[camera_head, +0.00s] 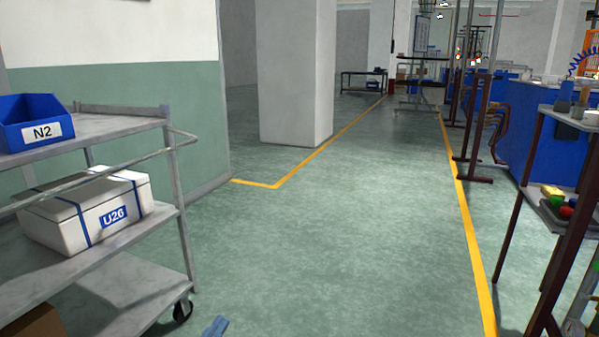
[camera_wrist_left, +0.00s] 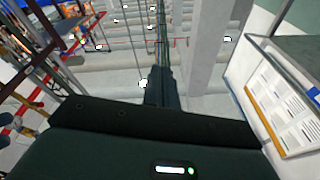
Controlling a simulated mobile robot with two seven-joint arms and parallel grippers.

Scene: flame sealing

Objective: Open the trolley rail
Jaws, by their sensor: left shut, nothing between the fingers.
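The grey metal trolley (camera_head: 150,112) stands at the left in the head view, with shelves and a caster showing; its left part is cut off. Its thin tubular rail (camera_head: 193,139) runs across the near side between the top and middle shelves and bends back to the corner post. A small blue tip of my left gripper (camera_head: 215,326) shows at the bottom edge, low and right of the caster, apart from the rail. In the left wrist view my left gripper (camera_wrist_left: 158,86) is shut and empty, with ceiling beams behind it. My right gripper is not in view.
A blue bin (camera_head: 20,110) marked N2 is on the top shelf and a white box (camera_head: 65,215) marked U26 on the middle shelf. A white pillar (camera_head: 292,80) stands ahead. Benches and racks (camera_head: 545,130) line the right. The green floor (camera_head: 330,240) between is clear.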

